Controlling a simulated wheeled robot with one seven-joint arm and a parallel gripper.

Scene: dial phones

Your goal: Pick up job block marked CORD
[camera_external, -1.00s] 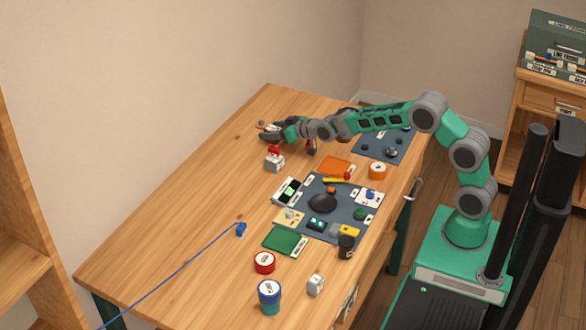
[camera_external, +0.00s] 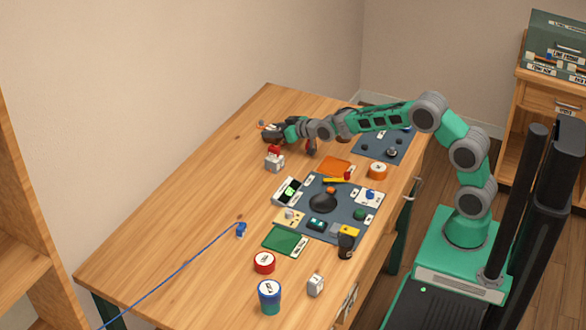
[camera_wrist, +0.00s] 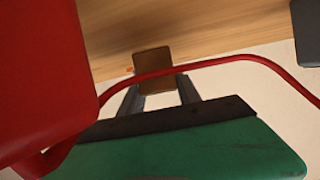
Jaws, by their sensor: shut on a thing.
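My gripper (camera_external: 267,132) is at the far left end of the table, at the end of my stretched arm. In the wrist view its two grey fingers (camera_wrist: 158,86) are shut on a small brown block (camera_wrist: 153,64). No marking can be read on the block, so I cannot tell whether it says CORD. In the external view the block is too small and covered to make out. I cannot tell whether it touches the table.
A grey-white block with a red top (camera_external: 274,162) stands close in front of my gripper.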

